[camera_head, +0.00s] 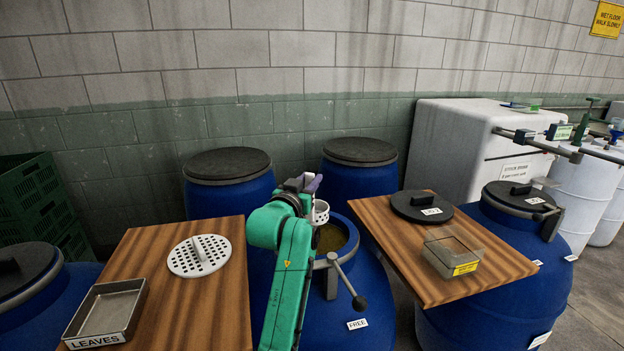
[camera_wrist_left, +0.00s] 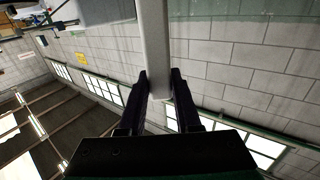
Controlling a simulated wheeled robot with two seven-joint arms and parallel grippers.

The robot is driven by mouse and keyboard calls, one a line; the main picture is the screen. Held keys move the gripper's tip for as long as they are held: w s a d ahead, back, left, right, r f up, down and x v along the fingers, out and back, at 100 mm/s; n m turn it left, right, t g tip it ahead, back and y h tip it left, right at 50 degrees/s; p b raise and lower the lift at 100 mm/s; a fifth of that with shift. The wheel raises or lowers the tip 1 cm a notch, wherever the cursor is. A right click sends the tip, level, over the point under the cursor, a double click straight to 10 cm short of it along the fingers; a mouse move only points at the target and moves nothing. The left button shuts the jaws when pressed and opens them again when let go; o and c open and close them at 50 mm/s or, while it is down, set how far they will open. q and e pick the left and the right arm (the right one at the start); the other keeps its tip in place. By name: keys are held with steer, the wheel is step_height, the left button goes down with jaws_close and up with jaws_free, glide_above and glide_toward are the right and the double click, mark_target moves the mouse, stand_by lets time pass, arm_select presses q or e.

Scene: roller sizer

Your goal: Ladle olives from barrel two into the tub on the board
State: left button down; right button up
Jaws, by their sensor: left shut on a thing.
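The open blue barrel (camera_head: 375,300) in the middle, tagged FREE, shows brownish-green contents (camera_head: 331,237) inside its rim. Its number cannot be read. My left gripper (camera_head: 303,186) is above the barrel's left rim, partly hidden by its own wrist. It is shut on the ladle's pale handle (camera_wrist_left: 155,45), seen between the fingers in the left wrist view. The ladle's white perforated cup (camera_head: 321,213) hangs at the barrel mouth; what it holds cannot be seen. The clear tub (camera_head: 450,250) with a yellow label stands on the right wooden board (camera_head: 420,285). My right gripper is out of view.
A dark lid (camera_head: 421,206) lies on the right board behind the tub. The left board (camera_head: 205,315) holds a white perforated disc (camera_head: 199,256) and a LEAVES tray (camera_head: 108,312). Closed barrels stand behind (camera_head: 229,185) and at right (camera_head: 500,270).

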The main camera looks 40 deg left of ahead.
arm_select(q)
steer(key=b, duration=0.3)
glide_above(310, 221)
steer(key=w, duration=0.1)
steer(key=f, duration=0.4)
steer(key=shift+a, duration=0.35)
steer(key=shift+f, duration=0.25)
step_height(310, 221, down, 2)
steer(key=shift+f+b, duration=0.15)
steer(key=shift+b, duration=0.7)
step_height(310, 221, down, 2)
steer(key=shift+f+b, duration=0.1)
steer(key=shift+b, duration=0.55)
steer(key=shift+f+b, duration=1.05)
steer(key=shift+f, duration=0.65)
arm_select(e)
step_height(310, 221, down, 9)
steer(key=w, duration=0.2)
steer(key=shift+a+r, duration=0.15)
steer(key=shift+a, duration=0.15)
arm_select(q)
steer(key=shift+r, duration=0.1)
